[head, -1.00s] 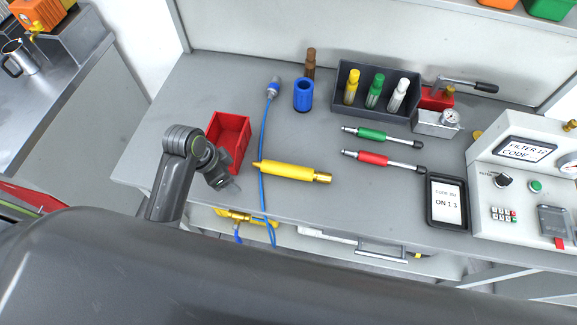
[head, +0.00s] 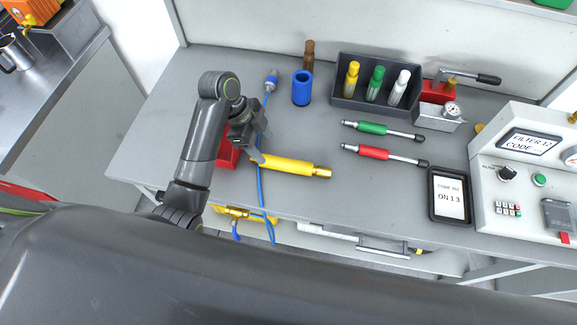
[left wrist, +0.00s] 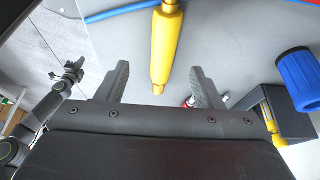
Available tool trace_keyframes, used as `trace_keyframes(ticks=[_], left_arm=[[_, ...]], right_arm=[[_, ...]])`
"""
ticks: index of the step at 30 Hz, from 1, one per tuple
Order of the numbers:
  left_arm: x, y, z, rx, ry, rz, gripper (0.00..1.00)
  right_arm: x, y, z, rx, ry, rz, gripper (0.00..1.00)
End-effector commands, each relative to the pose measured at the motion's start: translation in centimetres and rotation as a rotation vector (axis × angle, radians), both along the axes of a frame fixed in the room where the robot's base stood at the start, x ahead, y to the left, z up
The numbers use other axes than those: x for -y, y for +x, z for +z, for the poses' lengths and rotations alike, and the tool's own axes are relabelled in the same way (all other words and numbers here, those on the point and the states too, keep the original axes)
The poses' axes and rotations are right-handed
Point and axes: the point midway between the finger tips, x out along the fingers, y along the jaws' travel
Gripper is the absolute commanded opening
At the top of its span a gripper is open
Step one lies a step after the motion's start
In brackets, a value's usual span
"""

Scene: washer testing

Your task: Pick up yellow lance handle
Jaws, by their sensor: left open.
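The yellow lance handle (head: 290,167) lies on the grey bench, with a brass end pointing right. My left gripper (head: 256,150) is above its left end in the head view. My right gripper does not show in the head view.
A red bin (head: 228,155) is partly hidden behind my left arm. A blue hose (head: 260,185) passes the handle's left end. Green (head: 380,131) and red (head: 383,155) lances, a dark tray (head: 378,103) and a blue cup (head: 302,90) stand or lie nearby.

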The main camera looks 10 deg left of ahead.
Motion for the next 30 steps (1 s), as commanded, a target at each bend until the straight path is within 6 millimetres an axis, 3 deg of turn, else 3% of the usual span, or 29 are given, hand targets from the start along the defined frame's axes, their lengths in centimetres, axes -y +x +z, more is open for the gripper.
trace_keyframes(ticks=[6, 30], left_arm=[[1.5, 0.0, -3.3, -0.001, -0.001, 0.001, 0.61], [4.3, 0.7, -9.0, 0.002, 0.002, 0.001, 0.61]], right_arm=[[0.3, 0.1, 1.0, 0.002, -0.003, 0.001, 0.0], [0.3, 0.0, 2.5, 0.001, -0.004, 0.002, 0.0]])
